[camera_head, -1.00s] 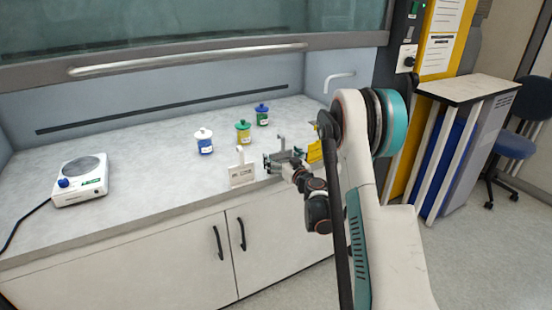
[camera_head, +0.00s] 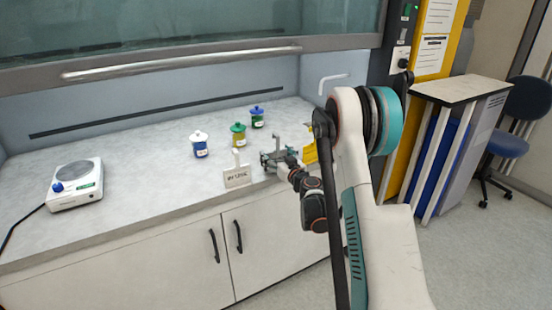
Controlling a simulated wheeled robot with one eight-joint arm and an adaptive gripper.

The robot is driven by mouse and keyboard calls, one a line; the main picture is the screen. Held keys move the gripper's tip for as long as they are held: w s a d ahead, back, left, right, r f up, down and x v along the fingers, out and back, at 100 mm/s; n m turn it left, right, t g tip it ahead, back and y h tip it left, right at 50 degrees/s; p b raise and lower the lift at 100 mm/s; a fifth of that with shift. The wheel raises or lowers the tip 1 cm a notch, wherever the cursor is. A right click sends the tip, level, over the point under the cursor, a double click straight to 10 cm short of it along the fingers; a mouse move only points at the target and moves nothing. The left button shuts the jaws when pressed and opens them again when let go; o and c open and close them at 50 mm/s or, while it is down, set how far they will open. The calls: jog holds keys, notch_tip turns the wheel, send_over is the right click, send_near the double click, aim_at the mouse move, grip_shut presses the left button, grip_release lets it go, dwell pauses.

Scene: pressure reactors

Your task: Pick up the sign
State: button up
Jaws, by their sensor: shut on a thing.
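A small white sign (camera_head: 237,177) with dark lettering stands upright near the front edge of the bench. A pale post (camera_head: 236,157) rises at its back. My gripper (camera_head: 266,160) is low over the bench at the right side of the sign, its fingers toward it. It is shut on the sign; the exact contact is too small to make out. The sign still appears to rest on the bench.
A yellow object (camera_head: 310,153) shows behind my arm. A hotplate (camera_head: 75,186) sits at left. The bench between is clear.

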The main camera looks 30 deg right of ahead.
notch_tip(320, 180, up, 19)
jog(key=p, duration=0.6)
jog(key=shift+p, duration=0.3)
jog(key=s+a+r+y+p, duration=0.1)
jog(key=s+a+r+p, duration=1)
jog(key=s+a+r, duration=0.45)
jog(key=w+f+b, duration=0.1)
jog(key=w+f, duration=0.2)
jog(key=w, duration=1)
jog(key=shift+n, duration=0.3)
jog(key=shift+s, duration=0.1)
jog(key=o, duration=1.2)
